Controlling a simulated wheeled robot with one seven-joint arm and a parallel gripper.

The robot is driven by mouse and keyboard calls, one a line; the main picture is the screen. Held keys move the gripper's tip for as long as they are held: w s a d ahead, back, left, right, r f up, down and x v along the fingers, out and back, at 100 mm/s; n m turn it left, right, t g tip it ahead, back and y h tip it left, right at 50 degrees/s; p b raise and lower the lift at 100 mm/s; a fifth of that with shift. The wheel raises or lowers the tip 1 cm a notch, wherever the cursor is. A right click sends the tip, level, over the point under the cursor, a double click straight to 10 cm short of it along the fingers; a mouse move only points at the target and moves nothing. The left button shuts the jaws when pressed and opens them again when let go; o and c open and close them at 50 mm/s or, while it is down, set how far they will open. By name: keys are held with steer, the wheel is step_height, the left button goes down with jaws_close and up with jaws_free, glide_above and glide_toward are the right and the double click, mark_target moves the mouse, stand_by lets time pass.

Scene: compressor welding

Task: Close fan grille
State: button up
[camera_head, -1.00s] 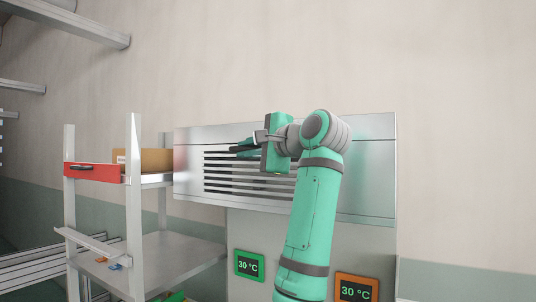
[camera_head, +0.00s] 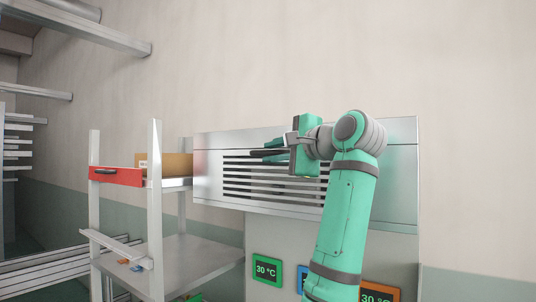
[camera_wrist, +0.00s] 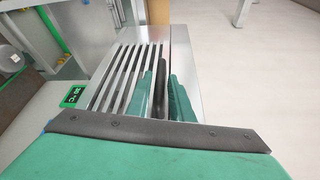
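The fan grille (camera_head: 275,181) is a row of dark horizontal slots in a silver panel on the front of a grey cabinet. It also shows in the wrist view (camera_wrist: 127,75), running away from me. My gripper (camera_head: 270,155) is in front of the upper part of the slots, fingers pointing left along the panel. In the wrist view the two green fingers (camera_wrist: 163,98) stand apart beside the slots. A dark bar (camera_wrist: 160,88) shows between them; I cannot tell whether it is a handle or whether the fingers press on it. My arm hides the panel's right part.
A metal shelf rack (camera_head: 154,210) with a red-fronted drawer (camera_head: 115,176) and a cardboard box (camera_head: 177,164) stands close on the left. A green-framed 30 °C display (camera_head: 267,270) and an orange-framed one (camera_head: 379,293) sit below the panel. The wall above is clear.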

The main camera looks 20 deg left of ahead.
steer(key=v, duration=0.8)
stand_by(0.4)
